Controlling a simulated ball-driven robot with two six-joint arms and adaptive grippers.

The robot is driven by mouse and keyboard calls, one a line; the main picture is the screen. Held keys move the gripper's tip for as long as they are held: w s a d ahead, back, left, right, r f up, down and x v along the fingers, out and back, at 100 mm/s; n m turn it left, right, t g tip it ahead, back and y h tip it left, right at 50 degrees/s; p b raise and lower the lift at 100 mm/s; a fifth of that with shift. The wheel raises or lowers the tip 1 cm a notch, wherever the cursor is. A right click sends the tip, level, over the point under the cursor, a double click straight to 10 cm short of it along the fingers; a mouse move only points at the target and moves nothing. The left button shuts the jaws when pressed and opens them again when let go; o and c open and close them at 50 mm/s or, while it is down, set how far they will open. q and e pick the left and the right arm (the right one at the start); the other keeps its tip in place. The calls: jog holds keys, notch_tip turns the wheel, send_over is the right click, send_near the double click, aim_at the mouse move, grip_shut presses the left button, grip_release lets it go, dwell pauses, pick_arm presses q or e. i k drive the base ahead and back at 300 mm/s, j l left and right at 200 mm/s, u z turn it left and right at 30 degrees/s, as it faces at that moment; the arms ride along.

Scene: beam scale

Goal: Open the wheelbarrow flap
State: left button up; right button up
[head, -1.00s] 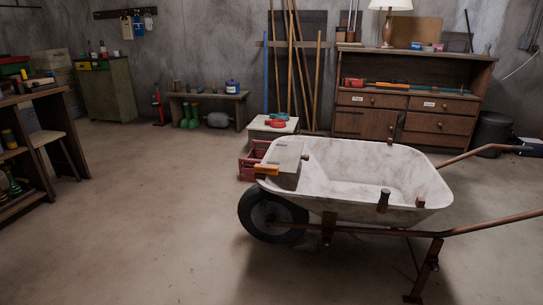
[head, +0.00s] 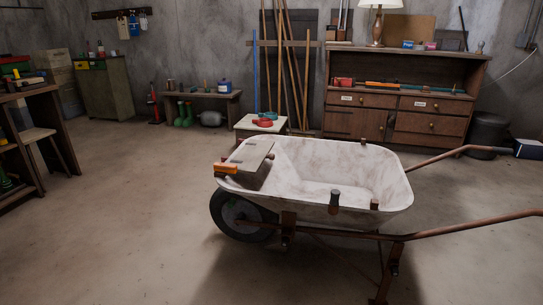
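A white, stained wheelbarrow (head: 333,184) stands on the concrete floor at the centre right, its black wheel (head: 238,214) at the left and its rusty handles (head: 460,226) reaching right. A grey flat flap (head: 250,156) with an orange piece (head: 226,169) on its near left edge lies over the wheel end of the tub; it looks closed. Neither of my grippers is in view.
A stool with red and green items (head: 262,123) stands behind the wheelbarrow. A wooden cabinet (head: 396,105) is at the back right, a workbench (head: 38,135) at the left edge. The floor (head: 125,215) left of the wheelbarrow is clear.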

aim_at(250, 158)
jog(key=i+u, duration=0.15)
jog(key=i, duration=0.25)
jog(key=i+l+u, duration=0.15)
jog(key=i, duration=0.3)
jog(key=i+l+u, duration=0.15)
jog(key=i, duration=0.25)
jog(key=u, duration=0.7)
